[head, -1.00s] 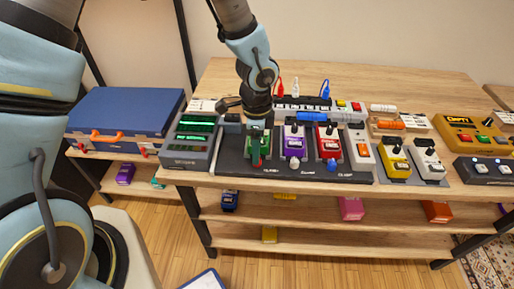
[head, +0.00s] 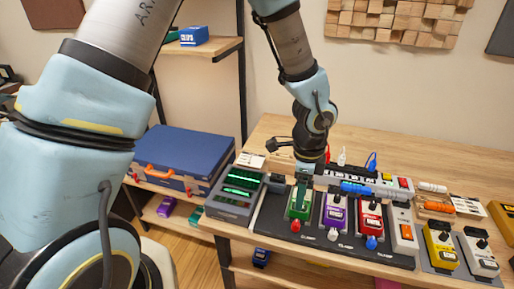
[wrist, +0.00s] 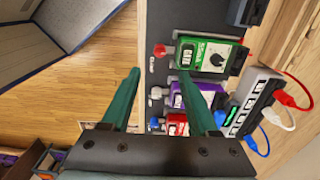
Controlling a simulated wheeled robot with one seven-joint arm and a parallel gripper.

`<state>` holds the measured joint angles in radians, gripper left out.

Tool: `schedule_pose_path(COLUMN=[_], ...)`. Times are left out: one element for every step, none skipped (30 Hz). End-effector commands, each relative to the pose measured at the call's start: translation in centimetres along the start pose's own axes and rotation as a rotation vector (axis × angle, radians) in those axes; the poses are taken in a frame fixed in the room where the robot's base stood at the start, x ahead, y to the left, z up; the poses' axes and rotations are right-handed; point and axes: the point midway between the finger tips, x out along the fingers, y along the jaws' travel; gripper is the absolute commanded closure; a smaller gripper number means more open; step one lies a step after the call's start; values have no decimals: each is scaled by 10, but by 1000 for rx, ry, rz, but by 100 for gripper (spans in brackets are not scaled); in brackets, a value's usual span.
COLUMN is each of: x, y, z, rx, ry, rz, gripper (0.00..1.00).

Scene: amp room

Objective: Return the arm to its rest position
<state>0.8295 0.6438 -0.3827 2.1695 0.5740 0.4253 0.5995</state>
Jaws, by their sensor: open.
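My gripper (head: 303,190) points down over the green pedal (head: 298,208) at the left end of the black pedalboard (head: 268,222). In the wrist view my gripper's two green fingers (wrist: 160,80) are spread apart with nothing between them. The green pedal (wrist: 207,55) lies beyond the right fingertip there, and the board's edge and floor show between the fingers. The fingers appear clear of the pedal. My arm is bent and reaches out over the table.
A purple pedal (head: 334,213) and a red pedal (head: 371,217) stand to the right. A power strip (head: 365,180) with plugs and cables lies behind. A unit with green displays (head: 238,187) is at left, near a blue case (head: 185,158). The rear tabletop is clear.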

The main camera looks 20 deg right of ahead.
Motion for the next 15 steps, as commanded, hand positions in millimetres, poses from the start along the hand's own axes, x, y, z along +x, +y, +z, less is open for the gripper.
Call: schedule_pose_path(x=[0, 0, 0, -1, -2, -3, -5, -8, -12, -16, -20, -26, -30, -35, -41], y=[0, 0, 0, -1, -2, -4, -6, -8, -9, -10, -9, -6, -2, 2, 11], z=[0, 0, 2, 5, 10, 20, 31, 44, 65, 83, 103, 132, 153, 175, 202], rx=[0, -1, -7, -19, -40, -82, -125, -183, -274, -356, -449, -583, -691, -801, -950], ry=[0, 0, -1, -2, -3, -7, -10, -14, -20, -24, -28, -32, -33, -34, -33], rz=[0, 0, -1, -1, -3, -5, -9, -12, -19, -24, -30, -39, -45, -53, -64], gripper=[40, 40, 40, 40, 40, 40, 40, 40, 40, 40, 40, 40, 40, 40, 40])
